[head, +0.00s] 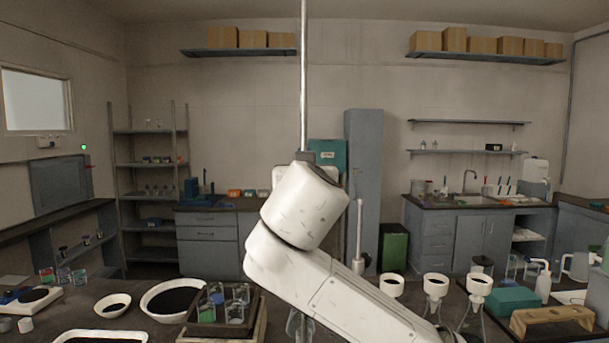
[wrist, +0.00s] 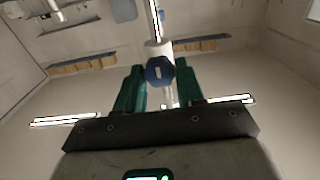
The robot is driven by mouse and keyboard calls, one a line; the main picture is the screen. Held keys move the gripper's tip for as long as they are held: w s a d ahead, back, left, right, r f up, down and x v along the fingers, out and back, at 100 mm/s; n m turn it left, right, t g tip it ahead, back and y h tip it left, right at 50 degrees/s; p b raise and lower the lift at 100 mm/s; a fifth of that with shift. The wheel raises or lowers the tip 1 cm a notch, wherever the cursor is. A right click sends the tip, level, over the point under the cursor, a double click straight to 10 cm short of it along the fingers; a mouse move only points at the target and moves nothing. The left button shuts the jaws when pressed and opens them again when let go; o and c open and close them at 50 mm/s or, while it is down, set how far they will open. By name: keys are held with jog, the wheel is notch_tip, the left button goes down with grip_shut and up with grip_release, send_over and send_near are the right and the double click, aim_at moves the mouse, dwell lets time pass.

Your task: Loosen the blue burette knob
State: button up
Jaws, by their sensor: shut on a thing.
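The blue burette knob (wrist: 160,70) is a round, faceted knob with a pale slot-like mark on its face. It shows in the wrist view at the end of a white fitting (wrist: 157,47) on a thin upright rod. My gripper (wrist: 159,78) has its two green fingers on either side of the knob and is shut on it. In the head view my white arm hides the knob and my gripper. A tall metal rod (head: 303,80) rises behind the arm there.
On the bench at left are a white bowl of dark material (head: 148,300) and a wooden tray (head: 258,329) with several glass beakers. At right stand white funnels (head: 435,283), a teal box (head: 515,299) and a wooden rack (head: 552,320). The bench is crowded around my arm.

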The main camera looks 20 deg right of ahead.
jog(key=shift+a+f+n, duration=0.1)
jog(key=shift+f+n, duration=0.05)
jog(key=shift+n, duration=0.15)
jog(key=shift+a+n+p, duration=0.15)
jog(key=shift+n+p, duration=1.7)
jog(key=shift+n, duration=6.65)
jog(key=shift+f, duration=0.1)
jog(key=o, duration=1)
jog(key=b+v, duration=0.3)
jog(key=v, duration=0.7)
jog(key=shift+s, duration=0.35)
